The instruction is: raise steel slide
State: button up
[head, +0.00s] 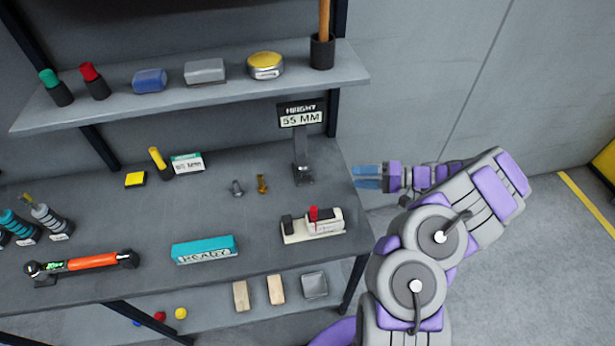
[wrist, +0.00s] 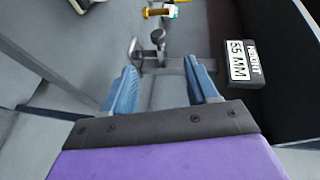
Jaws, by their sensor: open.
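The height stand has a dark upright post (head: 300,150) with a "HEIGHT 55 MM" sign (head: 302,115) on top, near the bench's right end. A small metal slide with a round knob appears low on the post (head: 304,172). In the wrist view the slide (wrist: 150,53) lies beyond and between my fingertips, with the sign (wrist: 243,60) to the right. My gripper (head: 357,177) is right of the stand, at about the height of its base in the picture. Its blue fingers (wrist: 160,75) are apart with nothing between them. They look clear of the slide; the exact gap is hard to tell.
A cream device with a red button (head: 313,223) sits in front of the stand. A steel piece (head: 237,188) and a brass piece (head: 262,184) stand to its left. A teal box (head: 205,250) lies near the front edge. A loaded shelf (head: 200,90) hangs above. The floor at right is clear.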

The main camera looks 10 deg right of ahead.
jog(key=b, duration=0.3)
send_near(307, 178)
jog(key=x, duration=1)
jog(key=shift+w+f, duration=0.25)
jog(key=shift+w, duration=0.05)
jog(key=shift+c, duration=0.4)
jog(key=shift+s, duration=0.1)
grip_shut()
